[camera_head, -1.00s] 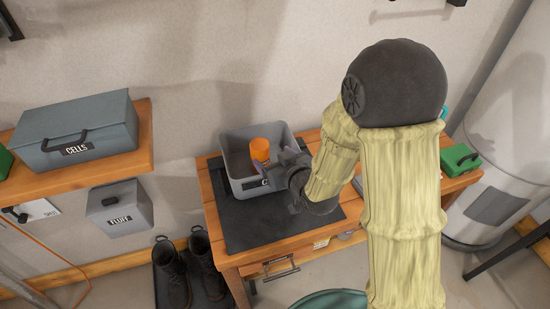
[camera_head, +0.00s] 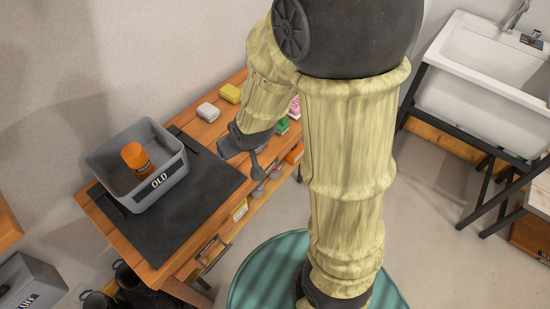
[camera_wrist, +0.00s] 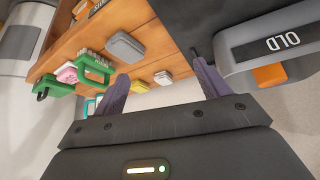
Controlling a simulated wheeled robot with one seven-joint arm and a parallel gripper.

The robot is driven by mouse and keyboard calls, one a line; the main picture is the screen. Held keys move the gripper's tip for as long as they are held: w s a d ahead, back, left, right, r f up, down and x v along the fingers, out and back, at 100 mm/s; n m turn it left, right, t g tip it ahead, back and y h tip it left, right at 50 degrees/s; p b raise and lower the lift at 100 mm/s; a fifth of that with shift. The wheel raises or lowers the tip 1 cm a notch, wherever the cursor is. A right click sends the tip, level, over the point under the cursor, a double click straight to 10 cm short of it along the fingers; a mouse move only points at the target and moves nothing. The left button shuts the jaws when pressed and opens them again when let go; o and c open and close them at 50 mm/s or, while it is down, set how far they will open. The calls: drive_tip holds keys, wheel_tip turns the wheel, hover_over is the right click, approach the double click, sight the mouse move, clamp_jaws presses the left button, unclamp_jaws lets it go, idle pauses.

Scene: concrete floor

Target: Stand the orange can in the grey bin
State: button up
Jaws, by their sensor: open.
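The bin stands on a black mat (camera_head: 206,190) on the wooden bench. My gripper (camera_head: 230,148) is to the right of the bin, apart from it, near the mat's right edge. In the wrist view my gripper (camera_wrist: 161,76) is open with nothing between its fingers. The bin (camera_wrist: 236,50) and part of the orange can (camera_wrist: 270,75) show at the right there.
Sponges and brushes lie on the bench's right part, including a yellow block (camera_head: 230,93) and a pale block (camera_head: 208,112). A white sink (camera_head: 485,65) stands at the far right. A grey FLUFF box (camera_head: 30,285) is at lower left.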

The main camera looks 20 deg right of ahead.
drive_tip(key=s+d+r+m+g+h, duration=0.1)
drive_tip(key=s+d+m+g, duration=0.1)
drive_tip(key=s+d, duration=0.4)
drive_tip(key=shift+s+d+r+m+g, duration=0.25)
drive_tip(key=shift+s+d+m+g, duration=0.15)
drive_tip(key=shift+s+g, duration=0.65)
